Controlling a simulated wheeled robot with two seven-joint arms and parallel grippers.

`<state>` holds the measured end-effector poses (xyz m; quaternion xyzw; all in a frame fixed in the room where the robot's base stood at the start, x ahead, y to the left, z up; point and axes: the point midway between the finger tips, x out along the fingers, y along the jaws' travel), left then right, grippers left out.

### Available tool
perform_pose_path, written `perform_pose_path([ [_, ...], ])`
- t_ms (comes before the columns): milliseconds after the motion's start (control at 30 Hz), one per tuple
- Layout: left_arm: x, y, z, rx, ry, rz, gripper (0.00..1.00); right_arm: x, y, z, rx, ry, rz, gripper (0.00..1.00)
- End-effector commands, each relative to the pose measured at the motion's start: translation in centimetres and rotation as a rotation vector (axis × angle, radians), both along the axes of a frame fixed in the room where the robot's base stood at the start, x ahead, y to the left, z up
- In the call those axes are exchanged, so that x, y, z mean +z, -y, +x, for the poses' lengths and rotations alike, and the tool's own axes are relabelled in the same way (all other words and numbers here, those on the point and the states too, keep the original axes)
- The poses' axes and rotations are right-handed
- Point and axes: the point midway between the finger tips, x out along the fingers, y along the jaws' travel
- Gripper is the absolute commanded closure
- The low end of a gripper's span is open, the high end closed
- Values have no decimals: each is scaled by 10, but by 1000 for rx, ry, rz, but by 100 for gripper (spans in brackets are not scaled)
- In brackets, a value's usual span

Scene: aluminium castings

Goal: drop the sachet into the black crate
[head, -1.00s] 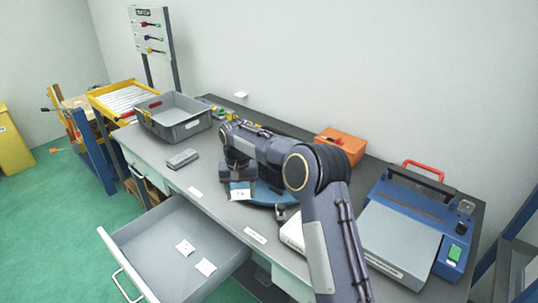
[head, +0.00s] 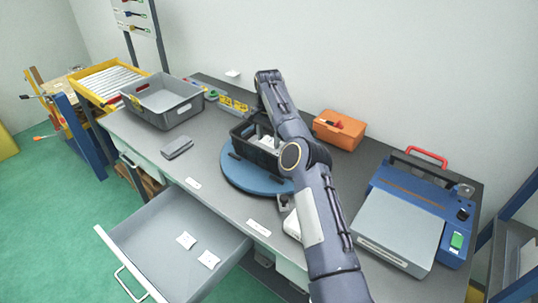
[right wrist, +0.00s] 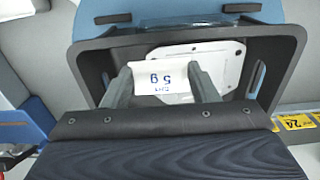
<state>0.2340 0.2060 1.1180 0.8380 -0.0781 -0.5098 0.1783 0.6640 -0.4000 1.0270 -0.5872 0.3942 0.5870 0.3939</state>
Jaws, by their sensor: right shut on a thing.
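My right gripper (right wrist: 161,80) is shut on a small white sachet (right wrist: 162,76) marked "5 g", held between its two fingertips in the right wrist view. The black crate (right wrist: 285,58) lies around and beneath them, with the sachet over its opening. In the head view the black crate (head: 252,156) stands on a round blue turntable (head: 232,176); my right arm hides part of it. A pale plate with holes (right wrist: 218,62) lies inside the crate. Two more white sachets (head: 186,241) (head: 209,259) lie in the open drawer. My left gripper is not in view.
A grey bin (head: 160,108) stands at the bench's back left, with a dark grey case (head: 177,148) in front. An orange box (head: 340,130) is behind the arm. A blue machine (head: 410,205) fills the right end. The open drawer (head: 165,225) juts out in front.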

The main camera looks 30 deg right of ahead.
Motion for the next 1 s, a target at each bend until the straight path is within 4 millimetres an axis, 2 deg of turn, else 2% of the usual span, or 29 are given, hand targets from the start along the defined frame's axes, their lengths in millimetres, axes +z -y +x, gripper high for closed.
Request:
perform_pose_path([
  [33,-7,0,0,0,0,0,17,-13,0,-1,2,-2,1,68],
  [100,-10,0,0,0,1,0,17,-22,0,0,3,1,1,68],
  [233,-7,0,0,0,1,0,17,-30,0,0,2,0,1,68],
  [500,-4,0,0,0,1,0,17,-65,-1,0,4,1,1,68],
  [1000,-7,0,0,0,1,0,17,-75,-1,0,4,2,1,68],
])
